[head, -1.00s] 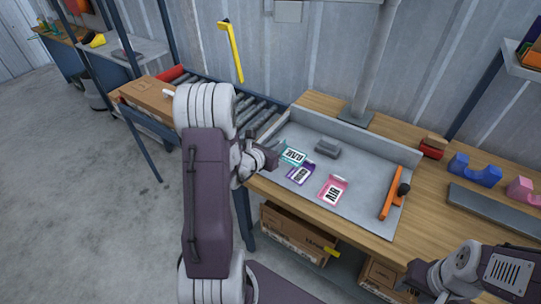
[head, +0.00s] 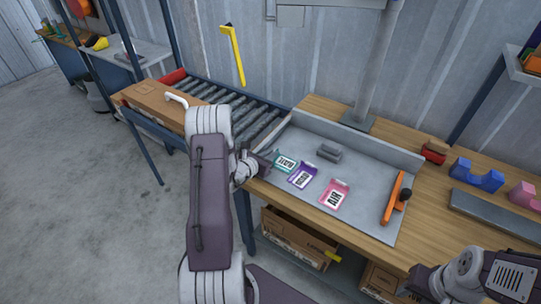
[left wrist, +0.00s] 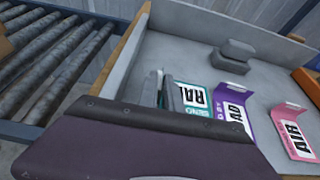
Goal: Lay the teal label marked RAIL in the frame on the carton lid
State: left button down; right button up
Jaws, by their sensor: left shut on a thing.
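The teal label (head: 286,163) marked RAIL is at the left of the grey tray (head: 370,212), beside the purple label. My left gripper (head: 268,163) is shut on its left edge. In the left wrist view the fingers (left wrist: 168,92) hide part of the teal label (left wrist: 196,97); whether it touches the tray is unclear. The brown carton (head: 150,98) lies on the roller conveyor at the left, partly behind my left arm. The frame on its lid is too small to make out. My right gripper (head: 418,282) is at the lower right, its jaws unclear.
The purple label (head: 303,177) and pink label (head: 335,194) lie to the right in the tray, with a grey block (head: 329,153) behind. An orange tool (head: 393,198) lies at the tray's right.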

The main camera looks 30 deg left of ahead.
pick_arm(q)
jog(key=shift+f, duration=0.2)
jog(key=c, duration=1.5)
grip_release()
